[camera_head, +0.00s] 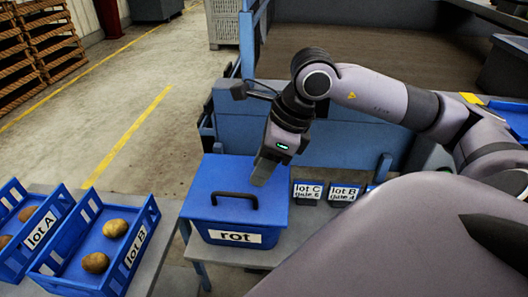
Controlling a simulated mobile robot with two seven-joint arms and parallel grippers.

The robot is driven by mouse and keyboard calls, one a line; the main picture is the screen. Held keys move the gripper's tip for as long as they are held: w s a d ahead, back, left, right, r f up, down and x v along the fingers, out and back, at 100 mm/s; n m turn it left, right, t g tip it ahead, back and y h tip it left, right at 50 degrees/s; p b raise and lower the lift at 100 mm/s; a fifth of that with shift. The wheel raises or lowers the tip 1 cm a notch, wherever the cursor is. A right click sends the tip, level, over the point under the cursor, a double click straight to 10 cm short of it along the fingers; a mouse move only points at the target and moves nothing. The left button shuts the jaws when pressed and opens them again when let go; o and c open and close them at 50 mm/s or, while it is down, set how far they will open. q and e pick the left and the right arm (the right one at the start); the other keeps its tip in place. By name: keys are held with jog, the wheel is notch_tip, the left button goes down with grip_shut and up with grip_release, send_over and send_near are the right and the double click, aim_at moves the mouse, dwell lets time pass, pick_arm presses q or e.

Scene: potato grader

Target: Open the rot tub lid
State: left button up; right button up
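The rot tub (236,236) is a blue box with a white "rot" label on its front. Its blue lid (215,175) lies flat on top and looks closed. A black arched handle (235,197) stands on the lid toward the front. My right gripper (263,172) points down over the right part of the lid, behind and to the right of the handle. It appears apart from the handle; whether it touches the lid is unclear. The fingers overlap in this view, so their gap is hidden. My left gripper is not in view.
Two blue crates with potatoes, lot A (38,233) and lot B (137,247), stand on a grey table at the left. Small signs, lot C (306,191) and lot B (343,193), stand right of the tub. Blue machine framing (340,147) rises behind.

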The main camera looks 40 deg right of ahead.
aim_at(246, 195)
jog(key=shift+b+x, duration=1.1)
jog(key=shift+x, duration=1.25)
jog(key=shift+b+x, duration=1.8)
jog(key=shift+x, duration=0.8)
jog(key=shift+w+d, duration=0.1)
grip_shut()
